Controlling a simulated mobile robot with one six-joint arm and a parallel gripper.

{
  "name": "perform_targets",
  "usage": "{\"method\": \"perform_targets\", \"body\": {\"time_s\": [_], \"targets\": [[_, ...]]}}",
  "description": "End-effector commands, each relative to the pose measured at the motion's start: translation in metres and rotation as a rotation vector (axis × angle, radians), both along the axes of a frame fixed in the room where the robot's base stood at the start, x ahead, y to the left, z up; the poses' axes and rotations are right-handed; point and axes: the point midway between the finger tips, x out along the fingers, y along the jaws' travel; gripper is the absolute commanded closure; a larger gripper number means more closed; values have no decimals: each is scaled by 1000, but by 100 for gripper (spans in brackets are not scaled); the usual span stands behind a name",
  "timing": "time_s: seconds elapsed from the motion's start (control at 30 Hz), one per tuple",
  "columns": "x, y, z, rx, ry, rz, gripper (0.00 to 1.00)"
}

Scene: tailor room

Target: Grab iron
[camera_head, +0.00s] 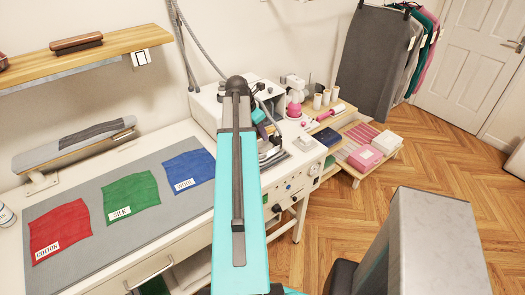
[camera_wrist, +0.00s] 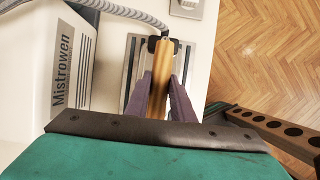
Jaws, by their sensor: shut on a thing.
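The iron shows in the wrist view by its light wooden handle (camera_wrist: 159,75), which runs up the middle of the picture with a dark bracket at its far end. My gripper (camera_wrist: 160,92) has one dark purple-grey finger on each side of the handle and is shut on it. The iron's body is mostly hidden under the handle and fingers. A grey metal plate lies around and below it on the white surface. In the head view the iron (camera_head: 272,156) is partly hidden behind my teal arm, at the right end of the white bench.
A white machine marked "Mistrowen" (camera_wrist: 72,65) stands close left of my gripper, with a grey hose above. A wooden rack with holes (camera_wrist: 270,124) is at right. The grey mat (camera_head: 95,245) holds red, green and blue cloths. Spools and boxes stand on shelves beyond the bench.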

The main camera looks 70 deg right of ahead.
Motion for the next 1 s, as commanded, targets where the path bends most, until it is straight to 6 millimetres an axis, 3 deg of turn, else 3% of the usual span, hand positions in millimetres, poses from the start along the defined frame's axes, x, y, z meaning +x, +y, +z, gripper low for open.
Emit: {"method": "perform_targets", "body": {"time_s": [0.67, 1.0], "targets": [[-1, -1, 4, -3, 2, 0, 100], [0, -2, 20, -7, 1, 0, 100]]}}
